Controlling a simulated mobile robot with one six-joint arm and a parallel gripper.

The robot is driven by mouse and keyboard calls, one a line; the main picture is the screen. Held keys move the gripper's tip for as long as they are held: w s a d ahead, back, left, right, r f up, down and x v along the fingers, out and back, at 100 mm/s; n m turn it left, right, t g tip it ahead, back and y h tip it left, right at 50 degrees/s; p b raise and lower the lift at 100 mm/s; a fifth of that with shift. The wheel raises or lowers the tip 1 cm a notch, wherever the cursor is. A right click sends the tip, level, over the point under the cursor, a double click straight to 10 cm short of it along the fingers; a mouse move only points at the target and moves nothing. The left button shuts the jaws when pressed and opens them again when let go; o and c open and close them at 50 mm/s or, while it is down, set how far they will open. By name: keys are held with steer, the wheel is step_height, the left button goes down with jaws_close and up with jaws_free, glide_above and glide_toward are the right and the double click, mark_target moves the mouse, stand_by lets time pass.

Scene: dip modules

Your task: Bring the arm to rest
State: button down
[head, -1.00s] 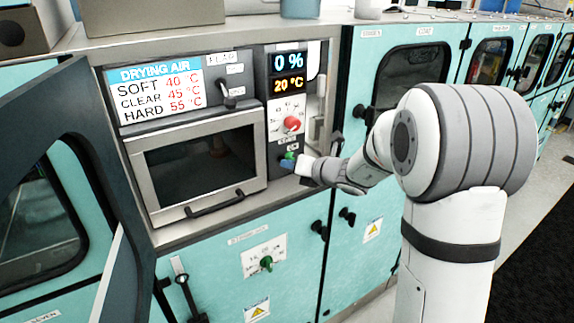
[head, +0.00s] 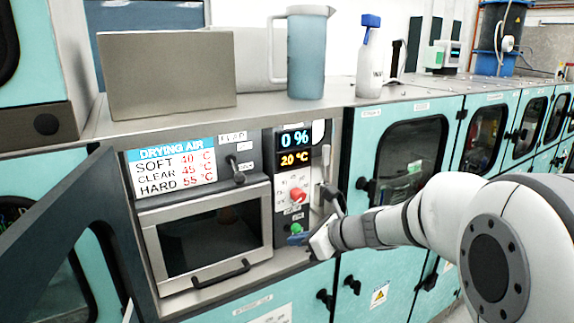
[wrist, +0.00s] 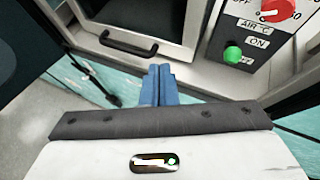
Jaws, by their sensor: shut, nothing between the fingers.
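My gripper (head: 297,239) is in front of the drying-air panel, just below the green ON button (head: 296,228) in the head view. In the wrist view its blue fingers (wrist: 160,84) are together and empty. They point at the ledge below the oven-like door (wrist: 140,30), left of and apart from the green button (wrist: 233,53). My arm reaches in from the right, stretched out.
A red dial (head: 298,195) and displays reading 0 % and 20 °C (head: 295,148) are on the panel. The small window door (head: 215,240) is shut. A dark cabinet door (head: 85,235) stands open at left. A jug (head: 306,55) and spray bottle (head: 368,65) stand on top.

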steer(key=s+d+f+n+g+h+b, duration=0.1)
steer(key=s+f+n+g+h+b, duration=0.15)
steer(key=s+n, duration=0.45)
steer(key=s+d+f+n+g+h+b, duration=0.1)
steer(key=s+d+f+n+h, duration=0.15)
steer(key=s+n, duration=0.5)
steer(key=s+d+f+n+h+b, duration=0.1)
steer(key=s+d+f+n+h, duration=0.3)
steer(key=s+d+n, duration=0.4)
steer(key=shift+s+f+n+h+b, duration=0.35)
steer(key=shift+s+n, duration=0.35)
steer(key=shift+n, duration=0.55)
